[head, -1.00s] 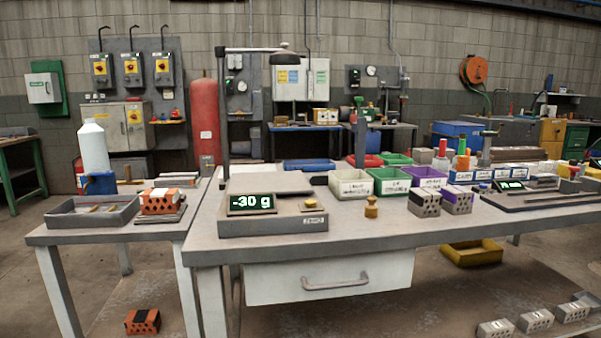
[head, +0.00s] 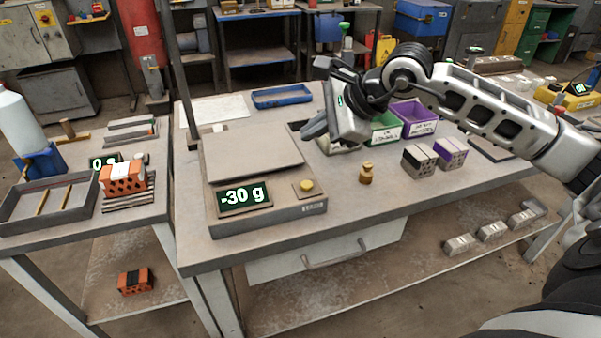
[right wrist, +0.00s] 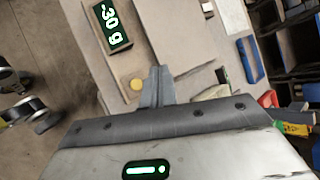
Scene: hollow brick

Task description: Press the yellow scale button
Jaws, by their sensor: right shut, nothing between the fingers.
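The scale (head: 262,208) stands on the main table with a flat grey plate and a display (head: 244,196) reading -30 g. The yellow button (head: 306,185) sits on a small tan pad at the scale's front right corner. My right gripper (head: 306,133) is shut and empty, held above the table at the right of the scale plate, behind the button in the head view. In the right wrist view the button (right wrist: 136,84) shows just left of the closed fingertips (right wrist: 159,72), apart from them in the picture. My left gripper is out of view.
A brass weight (head: 366,173) stands right of the scale, with two hollow bricks (head: 420,160) beyond it. Green and purple bins (head: 414,116) stand behind. A thin upright post (head: 175,75) rises behind the scale. A side table at left holds an orange brick (head: 122,178).

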